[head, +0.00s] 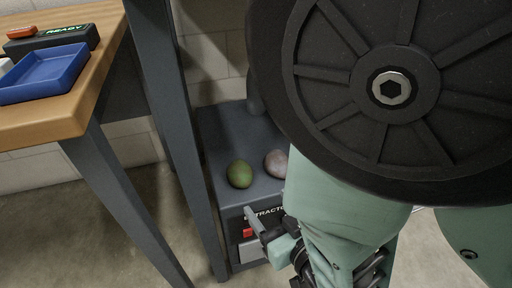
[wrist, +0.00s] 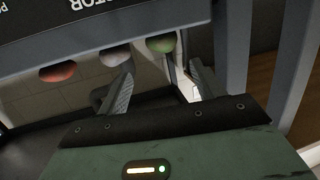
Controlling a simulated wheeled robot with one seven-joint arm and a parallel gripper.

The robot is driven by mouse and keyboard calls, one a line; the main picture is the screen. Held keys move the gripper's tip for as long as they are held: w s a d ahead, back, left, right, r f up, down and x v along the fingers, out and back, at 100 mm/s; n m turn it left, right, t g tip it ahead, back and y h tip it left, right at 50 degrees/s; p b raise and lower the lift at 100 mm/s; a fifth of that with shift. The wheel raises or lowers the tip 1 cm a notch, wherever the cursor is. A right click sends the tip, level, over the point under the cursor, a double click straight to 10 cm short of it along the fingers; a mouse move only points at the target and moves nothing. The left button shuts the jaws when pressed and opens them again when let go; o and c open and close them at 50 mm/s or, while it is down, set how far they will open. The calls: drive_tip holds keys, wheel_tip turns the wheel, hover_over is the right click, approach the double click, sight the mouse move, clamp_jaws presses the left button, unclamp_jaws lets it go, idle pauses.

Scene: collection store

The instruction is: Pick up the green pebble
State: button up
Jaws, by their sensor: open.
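The green pebble (head: 239,173) lies on top of a dark grey unit (head: 226,133), near its front edge. It also shows in the wrist view (wrist: 161,43), beyond my fingertips and in line with the space between them. My gripper (head: 262,228) is at the front of the unit, lower in the head picture than the pebble and apart from it. In the wrist view its two fingers (wrist: 162,68) stand wide apart with nothing between them. My arm hides part of the gripper in the head view.
A grey-pink pebble (head: 276,162) lies close to the right of the green one. A reddish pebble (wrist: 57,72) shows further left in the wrist view. A table leg (head: 178,130) stands close left of the unit. A blue tray (head: 45,75) sits on the wooden tabletop.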

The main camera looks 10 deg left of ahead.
sight(247, 183)
drive_tip(key=b+x, duration=0.6)
drive_tip(key=shift+w+a+f, duration=0.15)
drive_tip(key=shift+w+a, duration=0.05)
drive_tip(key=shift+w, duration=0.05)
drive_tip(key=b+x, duration=0.3)
drive_tip(key=x, duration=0.1)
drive_tip(key=shift+s+f, duration=0.2)
drive_tip(key=shift+f, duration=0.05)
drive_tip(key=shift+w+a, duration=0.45)
drive_tip(key=shift+r, duration=0.1)
drive_tip(key=c, duration=1)
